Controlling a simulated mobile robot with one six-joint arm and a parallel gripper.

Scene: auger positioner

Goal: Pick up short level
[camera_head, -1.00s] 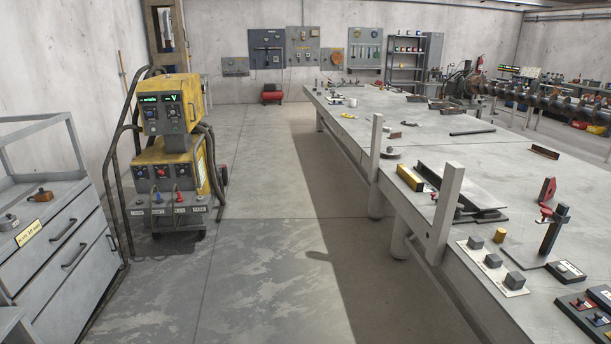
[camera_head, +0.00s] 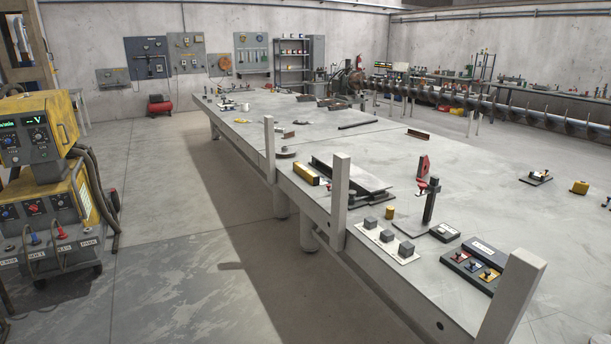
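A short yellow bar (camera_head: 306,174), which looks like the short level, lies on the large grey table near its left edge, between two upright posts. A dark steel beam and plate lie just right of it. Its markings are too small to make out. My gripper is not in view.
The long table (camera_head: 480,215) fills the right side. Light posts (camera_head: 341,200) rise along its edge. A plate with grey blocks (camera_head: 387,240), a clamp stand (camera_head: 430,205) and a coloured tray (camera_head: 475,264) stand nearer. A yellow welding machine (camera_head: 45,170) is at left. The floor between is clear.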

